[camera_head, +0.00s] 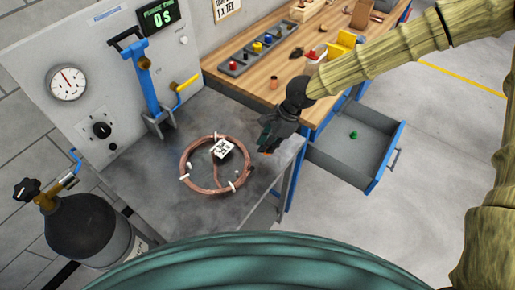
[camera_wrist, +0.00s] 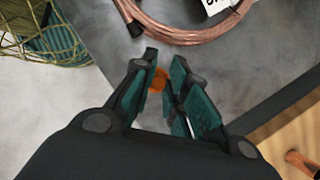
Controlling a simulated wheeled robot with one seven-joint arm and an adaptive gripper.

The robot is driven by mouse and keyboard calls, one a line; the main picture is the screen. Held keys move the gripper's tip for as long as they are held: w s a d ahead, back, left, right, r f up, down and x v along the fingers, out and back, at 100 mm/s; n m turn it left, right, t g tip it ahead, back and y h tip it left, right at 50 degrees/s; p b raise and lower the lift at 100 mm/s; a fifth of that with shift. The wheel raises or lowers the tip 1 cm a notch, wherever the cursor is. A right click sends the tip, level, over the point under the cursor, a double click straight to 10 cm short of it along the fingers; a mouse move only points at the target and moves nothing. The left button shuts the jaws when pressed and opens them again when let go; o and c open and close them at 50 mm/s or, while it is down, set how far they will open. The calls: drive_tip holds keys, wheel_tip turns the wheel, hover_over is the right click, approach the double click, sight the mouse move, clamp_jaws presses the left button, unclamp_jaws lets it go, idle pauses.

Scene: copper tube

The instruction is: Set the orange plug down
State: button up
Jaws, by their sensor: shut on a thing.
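The orange plug (camera_wrist: 158,79) is between the fingertips of my gripper (camera_wrist: 160,76) in the wrist view, with only a small part of it showing. My gripper is shut on it. In the head view my gripper (camera_head: 265,146) is over the right part of the grey metal table (camera_head: 225,112), close to the table's right edge and right of the copper coil. In that view the fingers mostly hide the plug. I cannot tell whether the plug touches the table top.
The copper coil (camera_head: 187,155), with white ties and a tag (camera_head: 222,149), lies left of my gripper. An open drawer (camera_head: 385,165) holding a small green thing (camera_head: 354,134) juts out at right. The wooden bench (camera_head: 245,85) holds a plug rack (camera_head: 262,50) and a yellow bin (camera_head: 340,50).

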drive_tip(key=shift+a+f+p, duration=0.2)
drive_tip(key=shift+a+p, duration=0.2)
drive_tip(key=shift+a, duration=1.15)
drive_tip(key=shift+f+p, duration=0.8)
drive_tip(key=shift+f, duration=0.95)
drive_tip(key=o, duration=0.7)
drive_tip(key=shift+b+v, duration=1.35)
drive_tip(key=shift+v, duration=4.7)
